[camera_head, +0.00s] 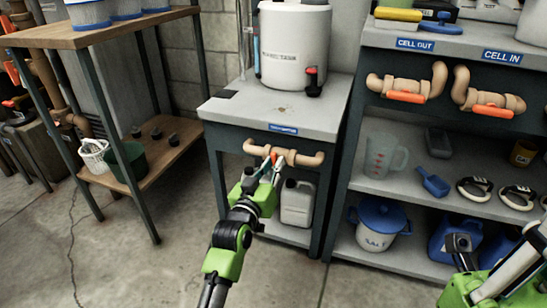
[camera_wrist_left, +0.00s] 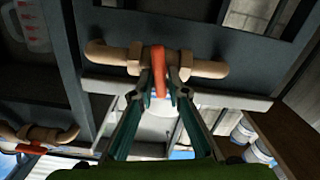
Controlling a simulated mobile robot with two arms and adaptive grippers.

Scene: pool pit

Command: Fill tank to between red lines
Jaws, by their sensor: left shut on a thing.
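The white tank (camera_head: 293,50), with a label on its front, stands on a grey bench (camera_head: 215,108). I cannot make out red lines or a water level on it. Below the bench top runs a tan pipe (camera_head: 308,158) with a valve under a blue label. Its red handle (camera_wrist_left: 158,68) stands across the pipe in the left wrist view. My left gripper (camera_head: 269,170) is shut on this handle; its fingertips (camera_wrist_left: 159,88) lie on either side of it. The right arm shows at the lower right of the head view, but its fingertips do not show.
The bench at right has two more pipes with orange handles, under the "CELL OUT" (camera_head: 415,44) and "CELL IN" (camera_head: 502,57) labels. Its shelves hold a jug (camera_head: 384,155), a scoop (camera_head: 433,182) and a salt bucket (camera_head: 381,224). A wooden-topped rack (camera_head: 100,33) stands at left. Floor between is clear.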

